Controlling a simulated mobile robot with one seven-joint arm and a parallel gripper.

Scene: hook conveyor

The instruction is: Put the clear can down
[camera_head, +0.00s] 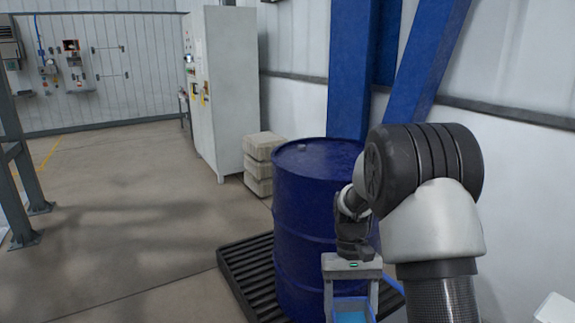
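My gripper (352,298) hangs at the lower middle of the head view, in front of the blue drum. Its two fingers point down and stand wide apart, and their tips run to the bottom edge of the picture. Bright blue shows between the fingers, with a paler rim above it. I cannot tell whether this is a blue container behind the fingers or is seen through something clear. I cannot make out the clear can, and whether the fingers hold anything is unclear.
A dark blue drum (300,215) stands on a black slatted pallet (245,275) right behind my gripper. Pale stacked blocks (259,165) and a white cabinet (225,95) stand farther back. Blue steel beams (362,70) rise by the wall.

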